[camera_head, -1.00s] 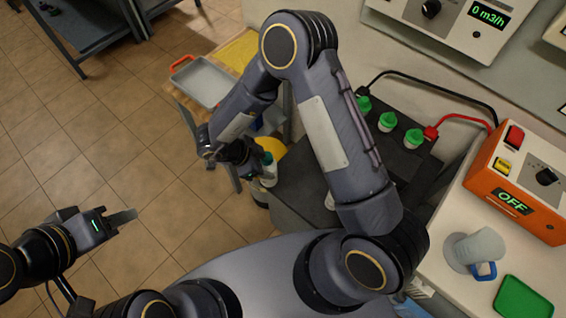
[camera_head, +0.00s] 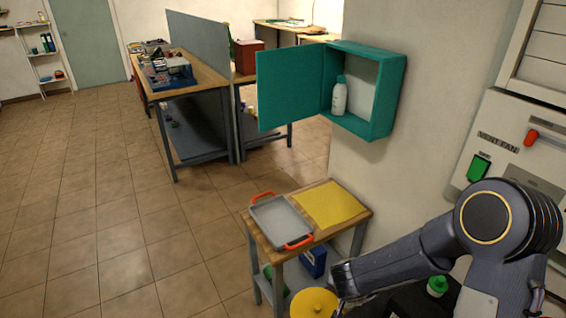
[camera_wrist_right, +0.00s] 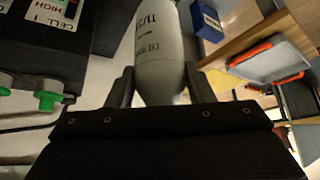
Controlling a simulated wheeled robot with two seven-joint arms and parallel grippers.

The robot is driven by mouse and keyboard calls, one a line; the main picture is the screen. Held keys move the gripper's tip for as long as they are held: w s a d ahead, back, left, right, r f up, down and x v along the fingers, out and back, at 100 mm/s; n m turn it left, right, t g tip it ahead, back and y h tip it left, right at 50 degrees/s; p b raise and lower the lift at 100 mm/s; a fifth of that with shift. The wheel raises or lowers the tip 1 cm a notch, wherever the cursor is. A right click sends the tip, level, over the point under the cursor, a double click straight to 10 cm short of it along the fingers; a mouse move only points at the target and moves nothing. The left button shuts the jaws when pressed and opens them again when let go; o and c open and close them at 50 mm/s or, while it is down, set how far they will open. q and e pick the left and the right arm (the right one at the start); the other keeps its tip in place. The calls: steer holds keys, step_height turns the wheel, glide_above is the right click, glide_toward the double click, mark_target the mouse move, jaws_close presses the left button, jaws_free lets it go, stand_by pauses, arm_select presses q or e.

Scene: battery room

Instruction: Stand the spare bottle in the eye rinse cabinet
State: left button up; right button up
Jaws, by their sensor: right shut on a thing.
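The eye rinse cabinet (camera_head: 386,92) is a teal box on the wall in the head view. Its door (camera_head: 290,88) stands open to the left. One white bottle (camera_head: 339,97) stands upright inside, at the left. In the right wrist view my right gripper (camera_wrist_right: 157,88) is shut on the spare bottle (camera_wrist_right: 162,50), a pale bottle with dark print, held between the two fingers. In the head view my right arm comes in at the lower right, below the cabinet; its gripper and the held bottle are not visible there. My left gripper is in neither current view.
A wooden side table (camera_head: 262,243) below the cabinet carries a grey tray (camera_head: 281,222) with red handles and a yellow cloth (camera_head: 330,204). A yellow round lid (camera_head: 314,303) is beside my right arm. Workbenches stand behind; the floor at left is clear.

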steer(key=s+n+y, duration=0.1)
steer(key=s+d+n+y, duration=0.1)
steer(key=n, duration=0.1)
steer(key=s+d+r+n, duration=0.1)
steer(key=n, duration=0.1)
steer(key=shift+t+y, duration=0.3)
steer(key=shift+y, duration=0.1)
